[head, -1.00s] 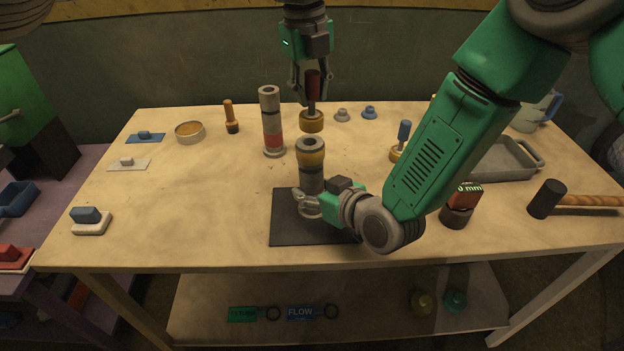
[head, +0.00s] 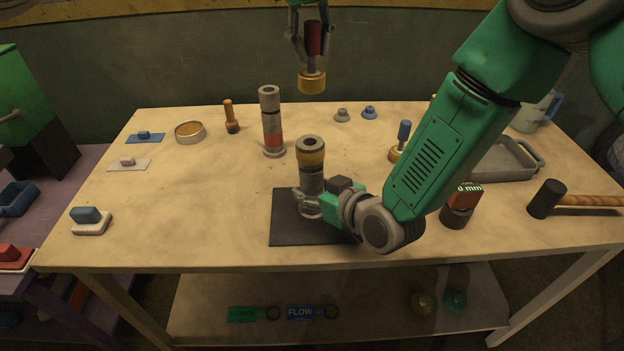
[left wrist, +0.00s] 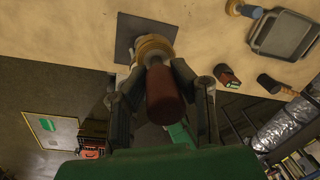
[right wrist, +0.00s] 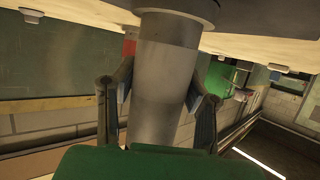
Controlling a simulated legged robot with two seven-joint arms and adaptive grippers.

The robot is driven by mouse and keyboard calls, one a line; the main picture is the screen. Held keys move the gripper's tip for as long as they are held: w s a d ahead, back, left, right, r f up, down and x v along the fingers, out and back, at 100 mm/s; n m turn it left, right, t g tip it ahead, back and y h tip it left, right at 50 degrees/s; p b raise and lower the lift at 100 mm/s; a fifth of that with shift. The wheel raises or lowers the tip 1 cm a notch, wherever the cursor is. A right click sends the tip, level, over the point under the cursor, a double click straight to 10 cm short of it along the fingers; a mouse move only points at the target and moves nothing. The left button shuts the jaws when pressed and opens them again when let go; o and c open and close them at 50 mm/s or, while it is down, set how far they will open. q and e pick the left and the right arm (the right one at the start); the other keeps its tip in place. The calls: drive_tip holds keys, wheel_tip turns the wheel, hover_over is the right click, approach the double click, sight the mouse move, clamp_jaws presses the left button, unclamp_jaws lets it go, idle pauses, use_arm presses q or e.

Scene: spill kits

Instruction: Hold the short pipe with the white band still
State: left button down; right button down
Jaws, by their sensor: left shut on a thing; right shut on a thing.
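The short pipe (head: 312,180) stands upright on a black mat (head: 285,232), with a brass-coloured collar at its top. My left gripper (head: 312,42) is shut on the dark red handle of a brass-headed tool (head: 312,82).
A taller pipe with a red band (head: 271,125) stands behind and left of the short pipe. A brass-based tool (head: 402,142), a grey tray (head: 505,178), a red-and-black block (head: 460,207) and a mallet (head: 547,198) lie to the right. The left front table is mostly clear.

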idle(0.3)
drive_tip(key=c, duration=0.9)
unclamp_jaws()
drive_tip(key=v, duration=1.2)
drive_tip(key=shift+d+f, duration=0.15)
